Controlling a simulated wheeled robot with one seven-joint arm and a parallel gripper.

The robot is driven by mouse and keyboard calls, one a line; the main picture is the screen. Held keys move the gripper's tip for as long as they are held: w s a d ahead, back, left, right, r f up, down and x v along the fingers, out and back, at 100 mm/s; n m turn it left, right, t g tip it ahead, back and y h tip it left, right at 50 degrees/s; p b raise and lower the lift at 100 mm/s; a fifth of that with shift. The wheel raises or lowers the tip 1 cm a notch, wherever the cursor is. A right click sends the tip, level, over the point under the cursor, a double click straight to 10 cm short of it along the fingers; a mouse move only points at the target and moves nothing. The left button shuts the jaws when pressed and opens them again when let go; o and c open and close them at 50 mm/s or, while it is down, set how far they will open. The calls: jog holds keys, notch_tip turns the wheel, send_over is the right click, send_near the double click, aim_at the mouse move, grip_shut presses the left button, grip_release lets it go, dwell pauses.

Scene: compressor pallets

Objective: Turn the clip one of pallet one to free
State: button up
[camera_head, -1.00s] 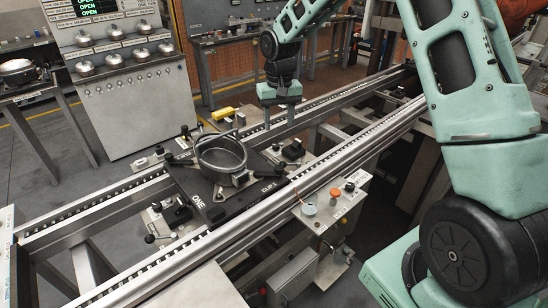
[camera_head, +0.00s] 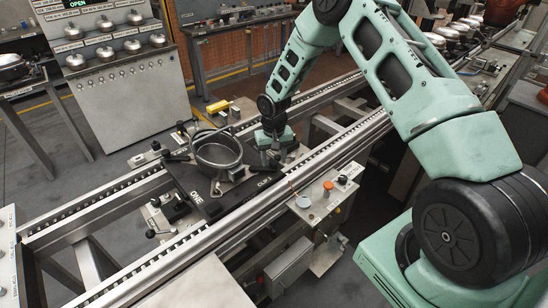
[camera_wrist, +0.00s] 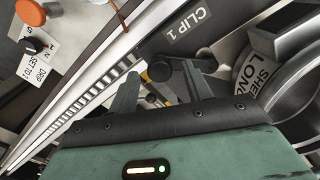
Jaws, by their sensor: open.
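Pallet one (camera_head: 201,203) is a dark plate marked ONE, lying across the conveyor rails with a grey metal shell (camera_head: 218,154) on it. Its CLIP 1 label (camera_head: 265,181) is at the right end; the label also shows in the wrist view (camera_wrist: 189,25). Clip one (camera_wrist: 161,70), a black round knob with a short lever, shows just beyond and between my fingertips. My gripper (camera_wrist: 158,84) is open and empty, its two fingers spread on either side of the clip in the picture. I cannot tell whether they touch it. In the head view my gripper (camera_head: 270,145) is low over the pallet's right end.
A control box with orange and pale buttons (camera_head: 316,197) stands at the near rail. The rails (camera_head: 340,143) run past both sides of the pallet. A panel with several metal knobs (camera_head: 118,90) stands at the back left. A yellow block (camera_head: 217,106) lies behind the pallet.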

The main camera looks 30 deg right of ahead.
jog(key=shift+f, duration=0.65)
grip_shut()
